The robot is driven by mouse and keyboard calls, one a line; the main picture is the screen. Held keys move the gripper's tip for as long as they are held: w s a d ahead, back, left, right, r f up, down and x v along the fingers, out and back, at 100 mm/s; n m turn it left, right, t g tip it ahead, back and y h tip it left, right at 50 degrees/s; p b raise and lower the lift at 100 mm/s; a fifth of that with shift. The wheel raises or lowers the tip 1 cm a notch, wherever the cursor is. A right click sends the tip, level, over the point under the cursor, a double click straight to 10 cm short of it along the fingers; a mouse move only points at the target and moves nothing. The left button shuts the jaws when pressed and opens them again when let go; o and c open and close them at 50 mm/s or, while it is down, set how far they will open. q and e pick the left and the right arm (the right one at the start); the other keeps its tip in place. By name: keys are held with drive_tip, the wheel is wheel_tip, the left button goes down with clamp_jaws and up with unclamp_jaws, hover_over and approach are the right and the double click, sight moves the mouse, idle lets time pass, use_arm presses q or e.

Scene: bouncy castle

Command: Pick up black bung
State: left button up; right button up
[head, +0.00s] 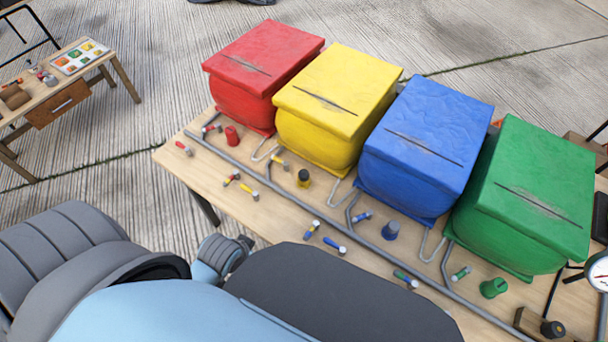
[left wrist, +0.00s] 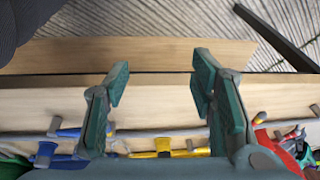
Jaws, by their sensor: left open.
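Two dark bung-like pieces show in the head view. One is a small black knob (head: 552,329) on a wooden block at the lower right. The other is a dark-topped bung with a yellow lower part (head: 304,178), standing on the table in front of the yellow box. I cannot tell which is the black bung. My left gripper (left wrist: 160,80) is open and empty in the left wrist view, its two teal fingers apart over bare wood near the table edge. In the head view its fingers are mostly hidden by my arm. My right gripper is not in view.
Red (head: 232,135), blue (head: 390,230) and green (head: 494,287) bungs stand on the table (head: 178,158). Red, yellow, blue and green inflated boxes line its far side. A grey pipe (head: 290,203) and several small valves lie in front. A gauge (head: 599,272) is at the right.

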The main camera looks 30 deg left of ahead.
use_arm(q)
wheel_tip(320, 180, up, 5)
drive_tip(key=w, duration=0.1)
drive_tip(key=m+h, duration=0.3)
drive_tip(key=m, duration=0.2)
approach(303, 173)
drive_tip(key=shift+t, duration=0.4)
drive_tip(key=b+x, duration=0.2)
drive_tip(key=x, duration=0.1)
drive_tip(key=b+x, duration=0.2)
drive_tip(key=x, duration=0.1)
drive_tip(key=b+x, duration=0.2)
drive_tip(key=x, duration=0.1)
drive_tip(key=shift+s+f, duration=0.1)
drive_tip(key=shift+s, duration=0.25)
drive_tip(key=shift+c, duration=0.5)
drive_tip(key=c, duration=0.9)
